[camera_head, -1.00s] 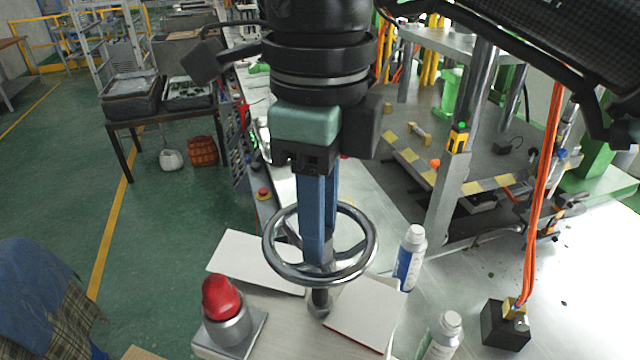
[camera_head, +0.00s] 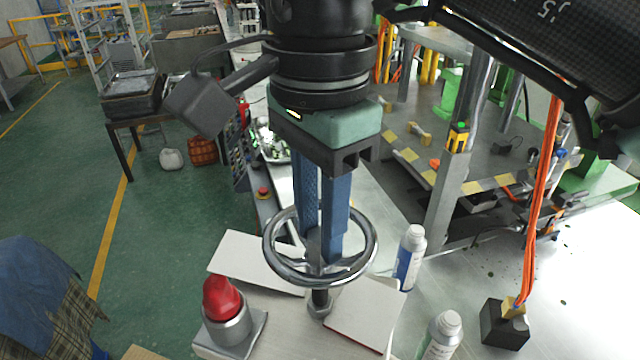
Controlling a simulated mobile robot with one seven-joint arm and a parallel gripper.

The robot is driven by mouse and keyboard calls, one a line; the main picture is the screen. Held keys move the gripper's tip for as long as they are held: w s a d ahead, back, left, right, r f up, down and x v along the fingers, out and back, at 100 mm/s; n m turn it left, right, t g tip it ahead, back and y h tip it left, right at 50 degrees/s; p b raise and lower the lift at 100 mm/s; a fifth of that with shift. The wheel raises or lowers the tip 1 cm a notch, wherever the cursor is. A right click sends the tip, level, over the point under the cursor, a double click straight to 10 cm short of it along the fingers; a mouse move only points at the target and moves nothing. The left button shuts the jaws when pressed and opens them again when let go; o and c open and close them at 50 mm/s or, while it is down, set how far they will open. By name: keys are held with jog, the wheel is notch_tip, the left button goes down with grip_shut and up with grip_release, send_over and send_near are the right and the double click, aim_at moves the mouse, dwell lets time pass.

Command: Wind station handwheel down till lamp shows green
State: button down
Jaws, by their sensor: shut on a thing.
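The chrome handwheel (camera_head: 369,262) lies level on a short upright shaft above the station's pale top. My gripper (camera_head: 320,245) reaches down into the wheel with its two blue fingers, shut on its middle, at the hub or a spoke; the fingers hide the exact contact. The lamp (camera_head: 222,298) is a red dome on a grey metal base, left of the wheel. It looks red, with no green showing.
White plates (camera_head: 255,262) lie on the station top on both sides of the shaft. A white-and-blue bottle (camera_head: 409,258) stands close to the wheel's right, another bottle (camera_head: 443,335) nearer the front. Orange cables (camera_head: 541,200) run to a black block (camera_head: 504,325) at right.

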jog(key=n, duration=0.4)
jog(key=shift+n, duration=0.4)
jog(key=n, duration=0.3)
jog(key=shift+n, duration=0.3)
jog(key=n, duration=0.4)
jog(key=shift+n, duration=1.7)
jog(key=c, duration=0.6)
grip_release()
